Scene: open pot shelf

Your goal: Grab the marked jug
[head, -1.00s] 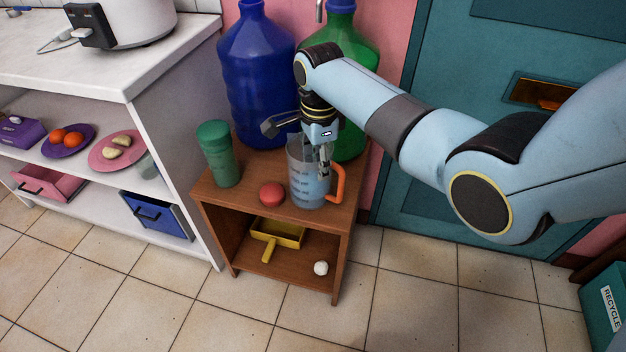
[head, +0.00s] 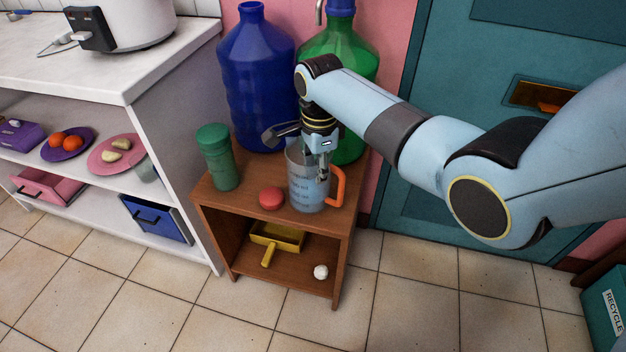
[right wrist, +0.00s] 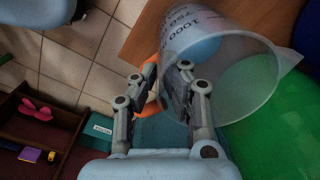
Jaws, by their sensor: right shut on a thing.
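The jug (head: 303,190) is a clear measuring jug with dark markings and an orange handle (head: 338,186). It stands upright on top of the small brown shelf (head: 250,216). My right gripper (head: 323,168) points down at the jug's rim on the handle side and is shut on the jug. In the right wrist view the jug's wide mouth (right wrist: 240,85) lies to the right of the fingers (right wrist: 163,88); part of the orange handle shows behind them. The exact contact is partly hidden. My left gripper is not in view.
A red round item (head: 271,198) and a green shaker (head: 217,158) stand left of the jug. Large blue (head: 257,80) and green (head: 350,60) bottles stand close behind. A yellow scoop (head: 277,238) and white ball (head: 321,271) lie on the lower shelf. The floor in front is clear.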

